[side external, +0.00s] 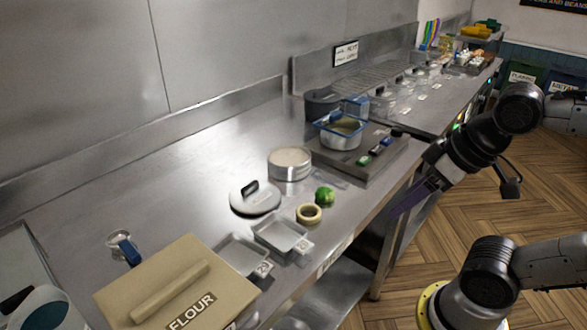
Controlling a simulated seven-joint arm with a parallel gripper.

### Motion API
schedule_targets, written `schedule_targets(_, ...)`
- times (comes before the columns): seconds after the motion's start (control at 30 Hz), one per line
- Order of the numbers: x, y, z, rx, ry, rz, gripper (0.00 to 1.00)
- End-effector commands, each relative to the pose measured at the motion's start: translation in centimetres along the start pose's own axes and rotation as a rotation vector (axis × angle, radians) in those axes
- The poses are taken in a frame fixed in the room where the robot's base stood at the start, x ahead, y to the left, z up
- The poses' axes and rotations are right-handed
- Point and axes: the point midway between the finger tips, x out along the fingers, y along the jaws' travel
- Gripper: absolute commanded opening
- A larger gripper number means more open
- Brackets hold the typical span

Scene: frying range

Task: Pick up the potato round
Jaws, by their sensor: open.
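A small, round, pale yellow piece with a darker middle (309,214) lies flat on the steel counter near its front edge. It looks most like the potato round, but I cannot be sure at this size. A green, lime-like round thing (325,195) sits just behind and right of it. My gripper (408,200) hangs past the counter's front edge, to the right of the round piece and well apart from it. It is open and holds nothing that I can see; its fingertips are small and hard to make out.
Small metal trays (281,236) and a flour box (175,288) lie nearer the camera. A fryer pot (340,137) stands farther along. Bare counter (170,200) lies left.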

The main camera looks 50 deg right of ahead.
Motion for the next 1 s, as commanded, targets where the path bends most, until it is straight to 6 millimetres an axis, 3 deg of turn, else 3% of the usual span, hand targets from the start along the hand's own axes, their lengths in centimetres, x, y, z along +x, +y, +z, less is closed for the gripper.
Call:
schedule_targets(0.37, 0.0, 0.0, 0.3, -0.008, -0.012, 0.0, 0.84)
schedule_targets(0.47, -1.2, 0.0, -0.3, -0.024, -0.017, 0.0, 0.84)
schedule_targets(0.57, -3.2, 0.0, -2.8, -0.041, -0.006, 0.0, 0.84)
schedule_targets(0.73, -5.9, 0.5, -9.1, -0.053, -0.036, 0.008, 0.84)
schedule_targets(0.87, -6.5, 1.2, -14.4, -0.051, -0.081, 0.017, 0.84)
schedule_targets(1.0, -5.8, 2.4, -19.8, -0.044, -0.132, 0.024, 0.84)
